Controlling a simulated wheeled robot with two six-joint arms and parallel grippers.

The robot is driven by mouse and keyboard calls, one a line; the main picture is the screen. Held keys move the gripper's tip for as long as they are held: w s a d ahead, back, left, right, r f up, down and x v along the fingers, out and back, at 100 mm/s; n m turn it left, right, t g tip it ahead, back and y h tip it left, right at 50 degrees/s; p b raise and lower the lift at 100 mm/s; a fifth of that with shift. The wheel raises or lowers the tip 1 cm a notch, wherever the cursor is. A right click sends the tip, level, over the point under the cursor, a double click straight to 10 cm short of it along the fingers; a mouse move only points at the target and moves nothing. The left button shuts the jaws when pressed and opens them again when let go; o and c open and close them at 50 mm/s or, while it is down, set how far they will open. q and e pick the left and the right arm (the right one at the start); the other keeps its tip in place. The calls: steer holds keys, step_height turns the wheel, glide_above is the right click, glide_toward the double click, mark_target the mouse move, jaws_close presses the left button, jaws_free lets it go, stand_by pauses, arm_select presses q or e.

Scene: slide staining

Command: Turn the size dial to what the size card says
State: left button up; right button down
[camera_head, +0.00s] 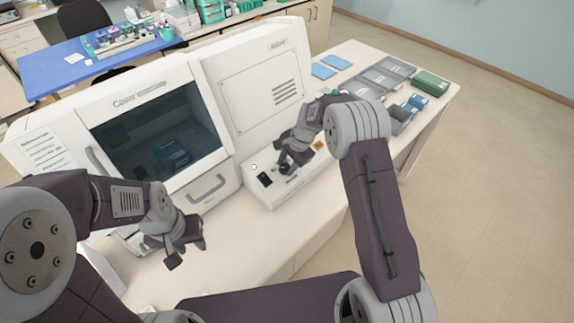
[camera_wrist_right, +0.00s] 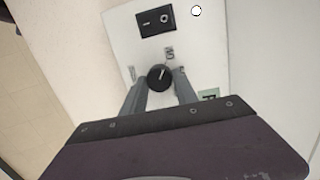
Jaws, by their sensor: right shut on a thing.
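The size dial (camera_wrist_right: 159,77) is a black round knob on the white control panel (camera_wrist_right: 122,28). A white line on it points up and slightly right in the right wrist view, roughly towards the grey mark above. My right gripper (camera_head: 284,168) is shut on the dial, with one finger on each side; in the head view the gripper mostly hides it. A green label (camera_wrist_right: 209,94) lies right of the dial; its print is too small to read. I cannot make out the size card for certain. My left gripper (camera_head: 187,254) is open and empty above the bench.
A black rocker switch (camera_wrist_right: 155,20) and a white round button (camera_wrist_right: 196,11) sit beyond the dial. An orange patch (camera_head: 319,145) is on the panel. The white machine (camera_head: 215,80) stands behind. Grey trays (camera_head: 387,75) and blue cards (camera_head: 323,71) lie at the bench's far end.

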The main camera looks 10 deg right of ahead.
steer(key=shift+w+r, duration=0.15)
steer(key=shift+r, duration=0.05)
steer(key=c, duration=1.1)
jaws_free()
steer(key=shift+o, duration=0.8)
steer(key=shift+s, duration=0.2)
steer(key=shift+d+r, duration=0.1)
steer(key=shift+r, duration=0.15)
steer(key=b+v, duration=0.2)
steer(key=v, duration=0.6)
steer(key=shift+r, duration=0.25)
steer(key=shift+s, duration=0.1)
